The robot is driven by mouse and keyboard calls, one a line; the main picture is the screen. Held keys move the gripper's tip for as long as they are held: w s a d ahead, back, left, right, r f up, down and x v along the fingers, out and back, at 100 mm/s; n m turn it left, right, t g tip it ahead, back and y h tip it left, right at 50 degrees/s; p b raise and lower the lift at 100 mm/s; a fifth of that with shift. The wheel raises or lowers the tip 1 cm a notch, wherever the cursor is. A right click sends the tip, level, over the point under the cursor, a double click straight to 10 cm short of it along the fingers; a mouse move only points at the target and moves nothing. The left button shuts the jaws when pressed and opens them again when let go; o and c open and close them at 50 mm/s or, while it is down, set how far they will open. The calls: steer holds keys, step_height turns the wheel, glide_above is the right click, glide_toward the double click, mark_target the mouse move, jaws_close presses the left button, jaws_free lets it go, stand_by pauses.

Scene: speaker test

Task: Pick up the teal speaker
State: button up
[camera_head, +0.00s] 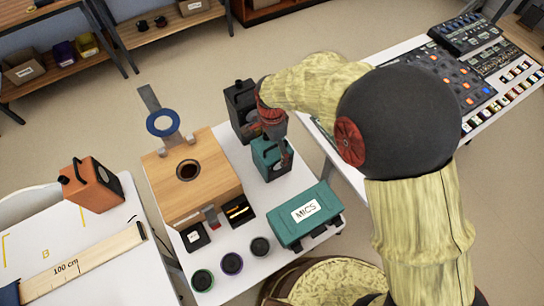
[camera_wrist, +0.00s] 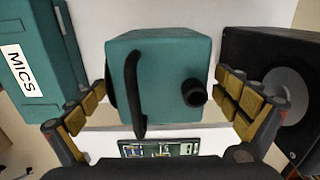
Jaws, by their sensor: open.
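The teal speaker (camera_head: 268,158) stands on the white table in the head view, between a black speaker and a teal case. My gripper (camera_head: 281,150) is above and over its right part, hiding some of it. In the wrist view, the teal speaker (camera_wrist: 180,60) fills the middle, with a dark strap-like handle and a round black knob on the face toward the camera. My gripper (camera_wrist: 160,88) is open, with one finger to the left of the speaker and one to the right. I cannot tell whether either finger touches it.
A black speaker (camera_head: 236,100) stands close by, at right in the wrist view (camera_wrist: 245,75). The teal MICS case (camera_head: 290,232) lies nearer, at left in the wrist view (camera_wrist: 40,40). A wooden box (camera_head: 205,190) is left. An orange speaker (camera_head: 85,185) stands on another table.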

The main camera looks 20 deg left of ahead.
steer(key=shift+c, duration=0.9)
steer(key=c, duration=1.9)
steer(key=shift+r, duration=0.1)
